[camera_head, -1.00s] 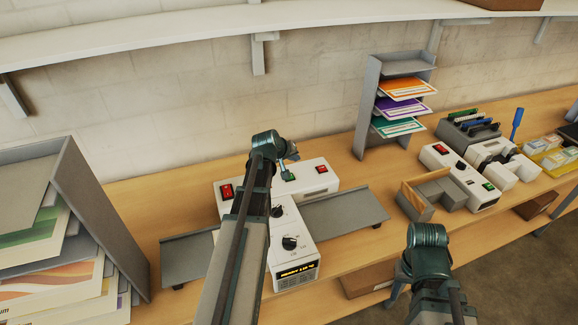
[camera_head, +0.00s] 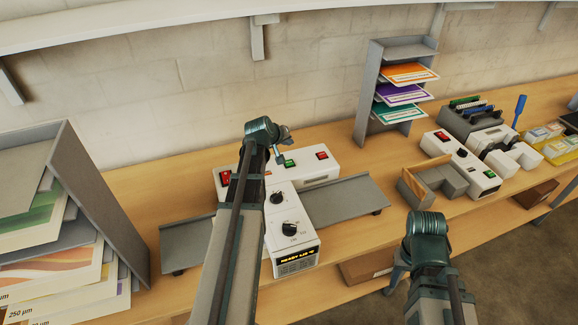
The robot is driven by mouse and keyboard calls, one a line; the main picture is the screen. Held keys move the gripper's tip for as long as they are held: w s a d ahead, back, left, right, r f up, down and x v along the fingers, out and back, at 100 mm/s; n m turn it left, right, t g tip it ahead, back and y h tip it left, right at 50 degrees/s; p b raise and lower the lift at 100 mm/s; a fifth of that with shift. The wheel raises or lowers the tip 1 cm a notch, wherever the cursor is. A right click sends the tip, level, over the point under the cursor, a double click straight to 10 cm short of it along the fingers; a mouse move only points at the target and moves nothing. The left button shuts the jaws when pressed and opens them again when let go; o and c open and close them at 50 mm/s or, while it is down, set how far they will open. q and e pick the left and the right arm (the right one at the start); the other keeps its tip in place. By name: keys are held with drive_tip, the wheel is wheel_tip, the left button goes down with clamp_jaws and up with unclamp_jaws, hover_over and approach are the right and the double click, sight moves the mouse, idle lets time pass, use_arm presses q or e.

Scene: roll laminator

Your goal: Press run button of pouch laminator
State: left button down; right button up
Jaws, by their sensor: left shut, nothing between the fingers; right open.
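The pouch laminator (camera_head: 309,238) is a white machine on the bench, with a lit display reading READY, black knobs and grey trays on either side. On its rear section are a green button (camera_head: 290,163), a red button (camera_head: 322,155) and a larger red switch (camera_head: 225,177). My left gripper (camera_head: 279,157) is shut and empty, pointing down just left of the green button; I cannot tell whether it touches the machine. My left arm hides part of the laminator. My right gripper (camera_head: 397,278) is open, low in front of the bench and mostly hidden by its wrist.
A rack (camera_head: 376,60) with coloured sheets stands behind. A grey sorter (camera_head: 100,205) with papers is at left. Bare bench lies behind the laminator.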

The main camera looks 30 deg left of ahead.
sight(288, 164)
use_arm(q)
wheel_tip(288, 164, down, 6)
drive_tip(key=b, duration=0.5)
drive_tip(key=shift+f+b, duration=0.25)
drive_tip(key=shift+b, duration=0.1)
use_arm(e)
wheel_tip(288, 164, down, 7)
drive_tip(key=shift+r, duration=0.2)
idle(0.9)
use_arm(q)
drive_tip(key=shift+f+b, duration=0.4)
use_arm(e)
drive_tip(key=shift+f, duration=0.4)
